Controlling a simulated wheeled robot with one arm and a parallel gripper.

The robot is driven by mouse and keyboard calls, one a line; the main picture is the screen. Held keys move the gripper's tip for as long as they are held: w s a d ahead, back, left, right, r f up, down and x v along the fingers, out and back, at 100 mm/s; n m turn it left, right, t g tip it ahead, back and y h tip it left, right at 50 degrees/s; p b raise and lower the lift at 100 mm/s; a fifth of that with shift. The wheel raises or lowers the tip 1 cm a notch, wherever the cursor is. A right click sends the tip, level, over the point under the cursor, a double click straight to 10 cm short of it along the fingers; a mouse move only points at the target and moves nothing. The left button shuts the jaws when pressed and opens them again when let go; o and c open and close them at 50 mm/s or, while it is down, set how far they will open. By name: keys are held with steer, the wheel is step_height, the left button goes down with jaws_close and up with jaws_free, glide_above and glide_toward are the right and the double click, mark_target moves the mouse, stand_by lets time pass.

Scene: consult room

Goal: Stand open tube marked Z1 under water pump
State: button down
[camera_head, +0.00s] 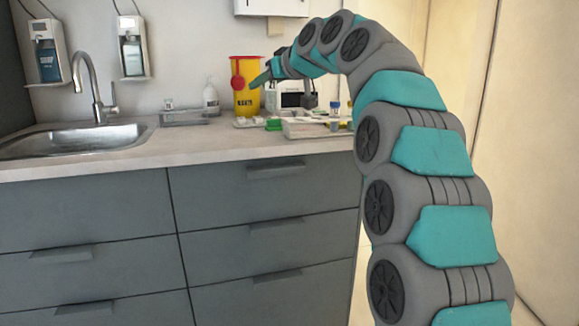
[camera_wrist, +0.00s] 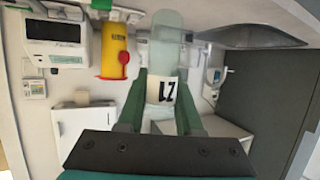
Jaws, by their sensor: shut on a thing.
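My gripper (camera_head: 262,78) is raised above the counter, in front of the yellow bin in the head view. In the wrist view its green fingers (camera_wrist: 161,105) are shut on a clear tube (camera_wrist: 166,45) with a white label marked Z1 (camera_wrist: 162,90). The label reads upside down in that view. The tube's far end points to the top of the picture, and whether it is open is unclear. The tube cannot be made out in the head view. I cannot tell for sure which thing is the water pump.
The counter (camera_head: 130,160) holds a yellow bin (camera_head: 247,100) with a red part, a white device (camera_head: 292,98) with a dark screen, a white bottle (camera_head: 211,97), a clear tray (camera_head: 184,119) and small capped containers (camera_head: 335,110). A sink (camera_head: 75,140) with a tap lies left.

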steer(key=shift+d+f, duration=0.2)
steer(key=shift+f, duration=0.25)
steer(key=shift+s+d+f, duration=0.25)
steer(key=shift+d+f, duration=0.05)
steer(key=shift+f, duration=0.2)
steer(key=s+d+f+m+h, duration=0.2)
steer(key=d+f, duration=0.4)
steer(key=f, duration=0.6)
steer(key=s+d+f+m+t+h, duration=0.1)
steer(key=d+f+m+h, duration=0.4)
steer(key=f, duration=0.7)
steer(key=s+d+f+m+t+h, duration=0.1)
steer(key=s+d+f+m+h, duration=0.1)
steer(key=d+f+h, duration=0.3)
steer(key=d+f+m, duration=0.1)
steer(key=d+f, duration=0.2)
steer(key=f, duration=0.4)
steer(key=shift+s+d+m, duration=0.4)
steer(key=shift+d+f, duration=0.1)
